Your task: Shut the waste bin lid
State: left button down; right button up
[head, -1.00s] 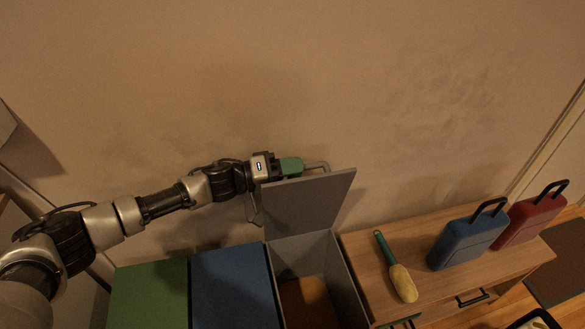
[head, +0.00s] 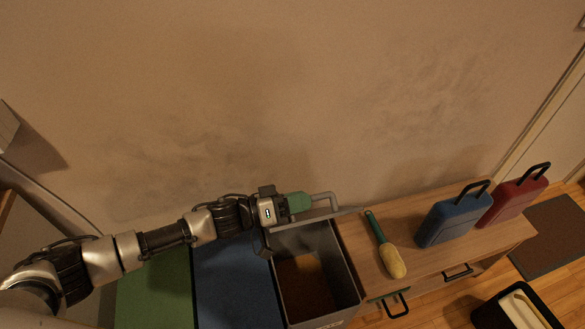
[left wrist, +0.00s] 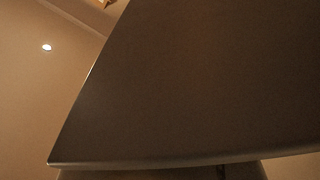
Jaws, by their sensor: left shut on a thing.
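The waste bin (head: 347,268) is the open grey box at the lower middle of the head view, with brown material at its bottom. Its grey lid (head: 318,219) stands up at the back edge and shows almost edge-on as a thin strip. My left gripper (head: 308,213) is shut on the lid near its upper left part. In the left wrist view the lid (left wrist: 190,80) fills most of the picture as a dark panel, and the fingertips do not show clearly. My right gripper is not in view.
Blue (head: 232,285) and green (head: 155,292) closed lids lie left of the bin. A plain wall rises behind.

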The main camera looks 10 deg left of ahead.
pick_arm(q)
jog(key=s+d+f+m, duration=0.1)
jog(key=s+d+f, duration=0.1)
jog(key=s+f, duration=0.2)
jog(key=shift+s+d+m, duration=0.15)
jog(key=shift+s+m, duration=0.15)
jog(key=shift+s, duration=0.55)
jog(key=shift+f, duration=0.1)
jog(key=c, duration=1.1)
grip_release()
jog(key=v, duration=1)
jog(key=shift+s+a, duration=0.15)
jog(key=shift+a, duration=0.25)
